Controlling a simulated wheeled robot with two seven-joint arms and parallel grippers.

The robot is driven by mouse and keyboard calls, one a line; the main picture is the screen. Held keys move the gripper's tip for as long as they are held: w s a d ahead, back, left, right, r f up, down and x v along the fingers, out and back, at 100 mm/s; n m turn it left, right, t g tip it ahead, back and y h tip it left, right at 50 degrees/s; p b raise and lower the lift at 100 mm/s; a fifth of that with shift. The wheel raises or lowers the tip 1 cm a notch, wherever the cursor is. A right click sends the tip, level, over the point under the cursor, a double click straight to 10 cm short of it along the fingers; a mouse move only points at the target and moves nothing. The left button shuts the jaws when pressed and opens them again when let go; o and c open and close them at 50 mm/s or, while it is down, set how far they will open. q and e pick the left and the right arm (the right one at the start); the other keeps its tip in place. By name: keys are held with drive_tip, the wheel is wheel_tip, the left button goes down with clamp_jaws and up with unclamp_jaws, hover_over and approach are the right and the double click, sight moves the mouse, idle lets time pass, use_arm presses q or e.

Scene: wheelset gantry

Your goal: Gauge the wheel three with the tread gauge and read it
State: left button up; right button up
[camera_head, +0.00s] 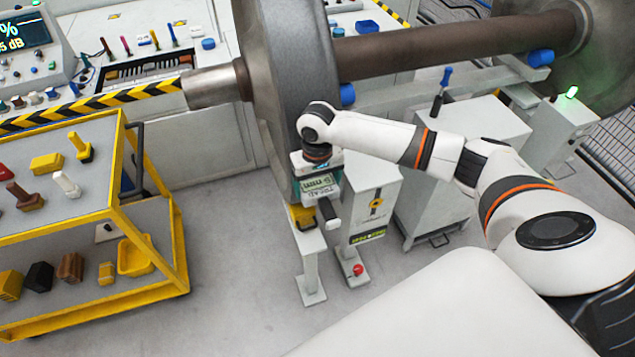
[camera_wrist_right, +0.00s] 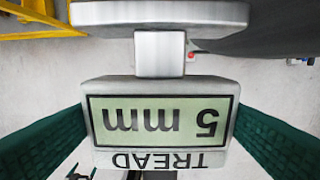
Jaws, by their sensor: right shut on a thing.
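A large grey wheel (camera_head: 287,75) on a brown axle (camera_head: 460,38) stands in the upper middle of the head view; no number shows on it. My right gripper (camera_head: 318,172) is at its lower right side, shut on the tread gauge (camera_head: 321,188). In the right wrist view the gauge (camera_wrist_right: 160,80) sits between the green finger pads, its display upside down and reading "5 mm" above the word TREAD. Its bar reaches up near a dark curved surface (camera_wrist_right: 285,35); I cannot tell whether they touch. My left gripper is not in view.
A yellow-edged cart (camera_head: 150,290) with several blocks and tools stands at left. A console with a display (camera_head: 25,35) is behind it. Grey stands (camera_head: 375,205) and a cabinet (camera_head: 440,200) are near my right arm. Floor between cart and stands is clear.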

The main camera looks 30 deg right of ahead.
sight(331, 215)
idle(0.3)
drive_tip(key=shift+s+r+p, duration=0.1)
drive_tip(key=shift+s+p, duration=0.35)
drive_tip(key=shift+p, duration=0.2)
drive_tip(key=shift+s+a+p, duration=0.15)
drive_tip(key=shift+s+p, duration=0.3)
drive_tip(key=shift+s, duration=0.1)
drive_tip(key=shift+s+a+p, duration=0.15)
drive_tip(key=shift+s+p, duration=0.3)
drive_tip(key=shift+s, duration=0.05)
drive_tip(key=shift+s+a, duration=0.1)
drive_tip(key=shift+s, duration=0.15)
drive_tip(key=shift+s+a+p, duration=0.25)
drive_tip(key=shift+s+p, duration=0.45)
drive_tip(key=shift+s, duration=0.45)
drive_tip(key=shift+s+a, duration=0.2)
drive_tip(key=shift+s, duration=0.55)
drive_tip(key=shift+s+a, duration=0.15)
drive_tip(key=shift+s, duration=0.55)
